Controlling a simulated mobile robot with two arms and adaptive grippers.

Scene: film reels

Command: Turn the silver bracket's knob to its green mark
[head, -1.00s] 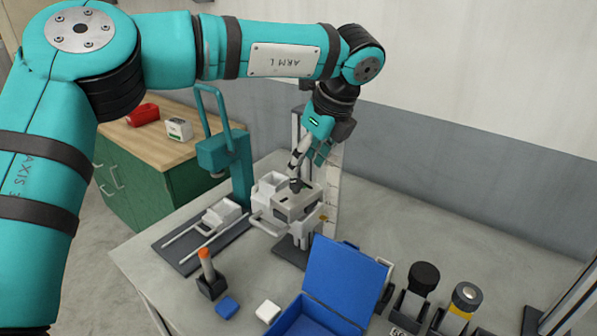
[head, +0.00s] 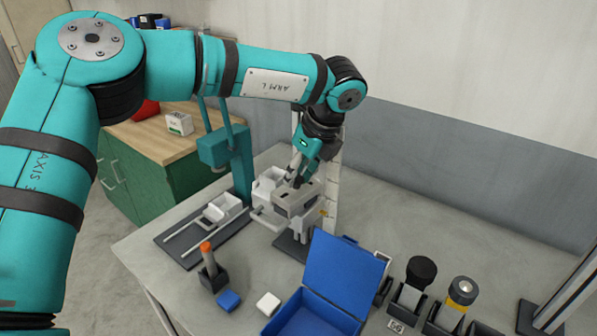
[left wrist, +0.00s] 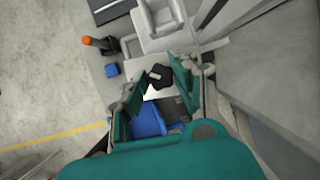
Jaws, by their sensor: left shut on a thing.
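The silver bracket (head: 291,201) is a boxy light-grey housing on an upright stand in the middle of the head view. Its dark knob is at my left gripper's tips in the head view and shows as a black lobed shape (left wrist: 160,77) in the left wrist view. My left gripper (head: 297,181) comes down from above and is tilted. In the left wrist view its two teal fingers (left wrist: 161,82) stand on either side of the knob, shut on it. The green mark cannot be made out. My right gripper is in neither view.
An open blue box (head: 340,280) stands in front of the bracket. A teal press (head: 225,150) and a railed slide (head: 195,235) are to its left. An orange-tipped tool (head: 207,258) stands in a holder nearby.

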